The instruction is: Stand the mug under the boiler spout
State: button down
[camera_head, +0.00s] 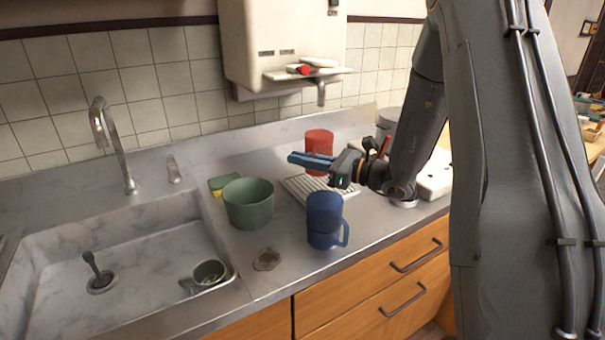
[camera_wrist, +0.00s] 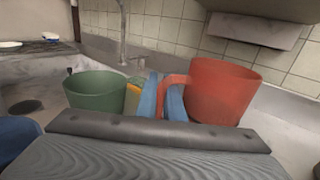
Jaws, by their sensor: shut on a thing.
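The red mug (camera_head: 319,141) is upright at the back of the counter, below and near the boiler spout (camera_head: 320,95). My gripper (camera_head: 296,158) reaches in from the right, its blue fingers in front of the mug. In the wrist view, the red mug (camera_wrist: 222,92) is right of my gripper (camera_wrist: 163,98), whose fingers are shut on its handle. The white boiler (camera_head: 280,40) hangs on the tiled wall. The ribbed white rack (camera_head: 296,189) lies below the fingers. The mug's base is partly hidden, so I cannot tell whether it touches anything.
A green bowl (camera_head: 248,204) stands left of the rack, with a sponge (camera_head: 218,182) behind it. The sink (camera_head: 150,270) at left holds a small cup (camera_head: 209,272).

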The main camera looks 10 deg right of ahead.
jog(key=shift+f, duration=2.05)
jog(key=shift+f, duration=0.2)
jog(key=c, duration=1.9)
grip_release()
jog(key=shift+r, duration=0.2)
jog(key=b+v, duration=0.1)
jog(key=v, duration=1.1)
